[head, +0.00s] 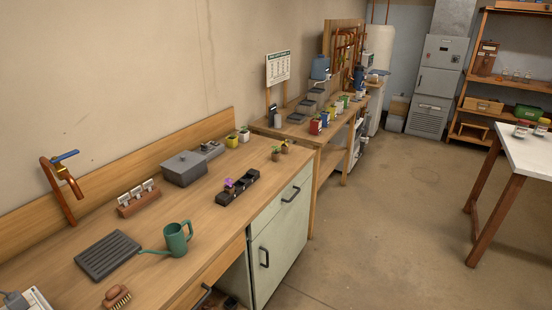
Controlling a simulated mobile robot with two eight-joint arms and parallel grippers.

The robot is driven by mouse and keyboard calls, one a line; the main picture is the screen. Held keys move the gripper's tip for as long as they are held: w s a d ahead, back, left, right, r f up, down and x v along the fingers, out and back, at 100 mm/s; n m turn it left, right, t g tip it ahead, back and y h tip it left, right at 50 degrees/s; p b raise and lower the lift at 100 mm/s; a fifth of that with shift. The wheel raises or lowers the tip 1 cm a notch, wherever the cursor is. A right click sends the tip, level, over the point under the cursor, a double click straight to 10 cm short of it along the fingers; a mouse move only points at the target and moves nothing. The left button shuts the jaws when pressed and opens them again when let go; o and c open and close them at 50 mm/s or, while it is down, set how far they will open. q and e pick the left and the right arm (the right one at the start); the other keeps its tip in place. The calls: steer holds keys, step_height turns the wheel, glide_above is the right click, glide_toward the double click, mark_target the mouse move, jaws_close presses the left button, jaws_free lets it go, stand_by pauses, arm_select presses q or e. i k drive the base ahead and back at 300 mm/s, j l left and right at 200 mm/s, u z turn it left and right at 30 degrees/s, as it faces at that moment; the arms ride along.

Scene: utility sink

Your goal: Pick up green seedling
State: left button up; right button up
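Several small green plants stand on the wooden counter in the head view, and I cannot tell which one is the green seedling. One seedling (276,152) is in a small brown pot near the counter's right edge, with a similar seedling (285,145) right beside it. A white pot (244,136) and a yellow pot (231,141) with small green tops stand near the back wall. A black tray (232,192) holds a purple flower (228,183) and some dark cells; its contents are too small to make out fully. Neither of my grippers is in view.
A white-topped table (527,155) stands at right. Open floor (400,230) lies between.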

mark_target(275, 154)
steer(key=i+l+u, duration=0.1)
steer(key=u, duration=0.3)
steer(key=i+l+u, duration=0.1)
steer(key=u, duration=0.35)
steer(key=l+u, duration=0.25)
steer(key=u, duration=0.15)
steer(key=i+l+u, duration=0.25)
steer(key=l, duration=0.3)
steer(key=l+u, duration=0.25)
steer(key=l, duration=0.25)
steer(key=l+u, duration=0.1)
steer(key=l, duration=1)
steer(key=i+l, duration=0.55)
steer(key=l, duration=0.1)
